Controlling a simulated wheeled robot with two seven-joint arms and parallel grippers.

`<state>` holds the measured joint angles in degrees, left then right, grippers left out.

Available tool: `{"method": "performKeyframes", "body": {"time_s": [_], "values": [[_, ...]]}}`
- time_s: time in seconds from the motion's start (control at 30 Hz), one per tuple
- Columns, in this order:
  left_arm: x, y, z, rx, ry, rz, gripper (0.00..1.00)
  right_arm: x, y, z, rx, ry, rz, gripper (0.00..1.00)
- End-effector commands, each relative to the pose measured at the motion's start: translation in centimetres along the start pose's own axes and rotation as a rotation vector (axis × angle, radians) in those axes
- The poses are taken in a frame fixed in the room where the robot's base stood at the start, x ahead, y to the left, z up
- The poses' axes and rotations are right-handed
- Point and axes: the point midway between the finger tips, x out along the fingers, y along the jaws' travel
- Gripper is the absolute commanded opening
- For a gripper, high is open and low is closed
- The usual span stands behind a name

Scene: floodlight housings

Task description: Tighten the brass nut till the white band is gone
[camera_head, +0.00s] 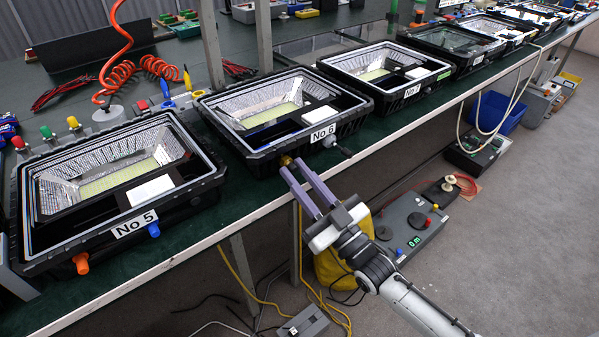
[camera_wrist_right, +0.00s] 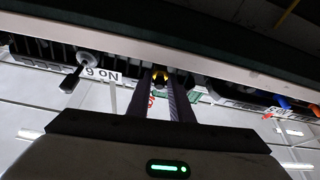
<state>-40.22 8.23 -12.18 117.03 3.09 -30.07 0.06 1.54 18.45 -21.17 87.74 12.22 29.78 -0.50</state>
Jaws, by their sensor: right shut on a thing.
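The brass nut (camera_head: 286,160) sits on the front side of the floodlight housing marked No 6 (camera_head: 245,147), left of its label. My right gripper (camera_head: 292,169) reaches up to it from the front, with its two long purple-grey fingers closed on the nut. My left gripper is not in view.
Housing No 5 (camera_head: 100,215) stands left and housing No 7 (camera_head: 426,86) right on the green bench. A grey box (camera_head: 405,228) and yellow hoses (camera_head: 297,270) lie on the floor below.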

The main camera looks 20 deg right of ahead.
Motion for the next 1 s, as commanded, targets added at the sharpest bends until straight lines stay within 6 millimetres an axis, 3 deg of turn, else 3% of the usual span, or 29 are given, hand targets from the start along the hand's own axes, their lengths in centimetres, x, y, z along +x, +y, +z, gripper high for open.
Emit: {"method": "performKeyframes", "body": {"time_s": [0.73,0.77,0.87,1.0], "values": [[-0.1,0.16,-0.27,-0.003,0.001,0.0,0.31,0.02,-0.05,0.02,0.084,-0.001,0.035,0.0],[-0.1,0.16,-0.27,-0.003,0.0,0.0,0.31,0.02,-0.05,0.01,0.084,-0.001,0.035,0.21],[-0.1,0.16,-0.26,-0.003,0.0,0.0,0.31,0.02,-0.06,0.01,0.084,-0.001,0.035,0.38],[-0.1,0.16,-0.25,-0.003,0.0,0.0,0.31,0.02,-0.07,0.0,0.083,0.0,0.035,0.38]]}}
